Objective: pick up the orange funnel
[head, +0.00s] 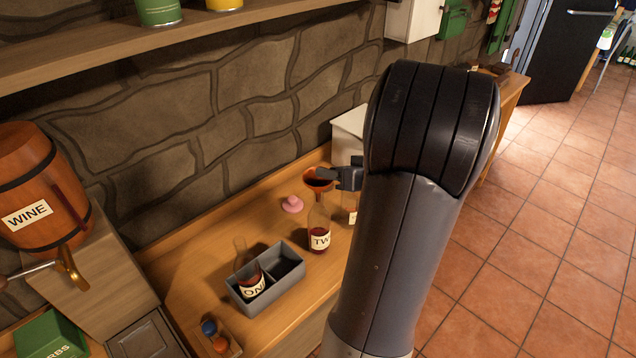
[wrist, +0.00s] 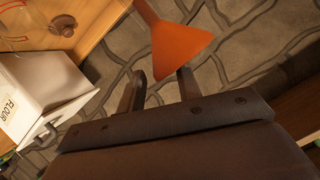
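The orange funnel (head: 317,184) sits at the top of a clear bottle (head: 319,228) labelled "TW…" with dark red liquid at its bottom. In the wrist view the funnel (wrist: 178,45) shows large, with its wide rim toward my fingers. My gripper (head: 345,178) is just right of the funnel in the head view. In the wrist view my gripper (wrist: 162,78) has its two fingers apart, with the near edge of the rim reaching between their tips. I cannot tell whether either finger touches it. My arm hides part of the counter.
A grey divided box (head: 267,283) holds another labelled bottle (head: 248,272). A second bottle (head: 349,206) stands partly hidden close right of the funnel's bottle. A pink object (head: 292,204) lies behind. A white flour box (wrist: 42,88) and stone wall are near my gripper.

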